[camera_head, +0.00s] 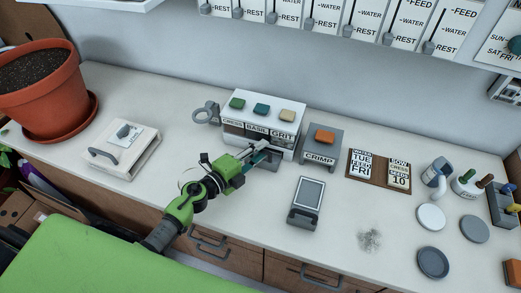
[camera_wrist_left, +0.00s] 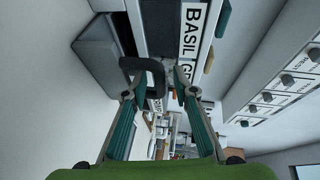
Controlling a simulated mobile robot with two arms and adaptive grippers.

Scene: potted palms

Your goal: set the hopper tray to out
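The hopper is a white box (camera_head: 262,112) labelled CRESS, BASIL and GRIT, with green, teal and tan blocks on top. Its labelled front also shows in the left wrist view (camera_wrist_left: 192,28). My left gripper (camera_head: 262,153) is at the low front of the hopper, on the GRIT side. In the left wrist view its fingers (camera_wrist_left: 157,92) are apart, with a dark hooked handle (camera_wrist_left: 140,64) close to and partly between the tips. I cannot tell whether they touch it. The gripper mostly hides the tray front in the head view. My right gripper is not in view.
A grey CRIMP box (camera_head: 321,147) with an orange block stands right of the hopper. A grey device (camera_head: 306,200) lies in front. A white binder-like box (camera_head: 118,150) and a potted plant's terracotta pot (camera_head: 38,88) are left.

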